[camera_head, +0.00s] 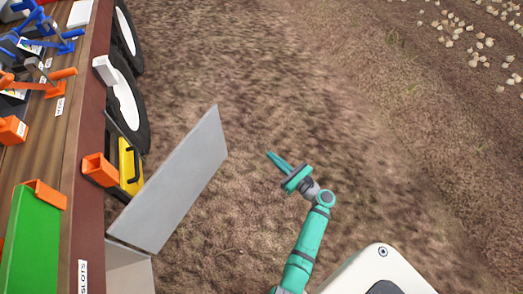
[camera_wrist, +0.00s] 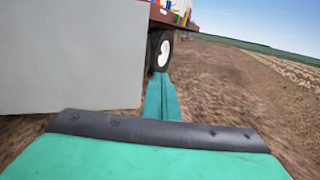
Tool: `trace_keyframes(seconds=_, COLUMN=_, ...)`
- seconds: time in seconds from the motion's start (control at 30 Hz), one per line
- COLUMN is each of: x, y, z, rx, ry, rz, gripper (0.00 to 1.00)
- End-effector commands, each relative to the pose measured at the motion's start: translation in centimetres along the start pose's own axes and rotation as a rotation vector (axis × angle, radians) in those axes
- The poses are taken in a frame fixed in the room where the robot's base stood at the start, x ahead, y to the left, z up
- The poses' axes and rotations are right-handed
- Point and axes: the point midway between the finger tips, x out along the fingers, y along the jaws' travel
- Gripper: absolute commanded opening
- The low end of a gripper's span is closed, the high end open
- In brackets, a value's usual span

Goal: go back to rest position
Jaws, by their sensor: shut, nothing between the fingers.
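My teal gripper (camera_head: 279,163) is shut and empty, its two fingers lying together. In the head view it hangs over bare soil to the right of the grey panel (camera_head: 180,180). My teal arm reaches up to it from the bottom centre, beside my white base. In the wrist view the shut fingers (camera_wrist: 162,97) point ahead toward a trailer wheel (camera_wrist: 163,52). The grey panel (camera_wrist: 70,55) fills the left of that view, close beside the gripper; I see no contact.
A wooden trailer bed (camera_head: 75,110) along the left holds blue and orange tools and a green box (camera_head: 32,235). A yellow case (camera_head: 130,165) and an orange bracket (camera_head: 98,169) are at its side. Onions (camera_head: 465,35) lie at the upper right. Open soil lies ahead and right.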

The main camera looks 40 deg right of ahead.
Motion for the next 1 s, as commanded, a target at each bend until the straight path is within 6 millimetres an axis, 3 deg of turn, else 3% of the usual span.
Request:
trace_keyframes(seconds=0.33, x=0.2, y=0.7, z=-0.2, rx=-0.004, ry=0.006, rz=0.012, gripper=0.00)
trace_keyframes(seconds=0.47, x=0.4, y=3.0, z=-2.4, rx=-0.057, ry=0.066, rz=0.013, gripper=0.00)
trace_keyframes(seconds=0.63, x=-0.1, y=9.7, z=-7.9, rx=-0.258, ry=0.242, rz=0.033, gripper=0.00)
trace_keyframes(seconds=0.8, x=-2.5, y=16.4, z=-12.3, rx=-0.543, ry=0.419, rz=0.086, gripper=0.00)
trace_keyframes(seconds=1.0, x=-6.8, y=22.9, z=-14.5, rx=-0.925, ry=0.569, rz=0.182, gripper=0.00)
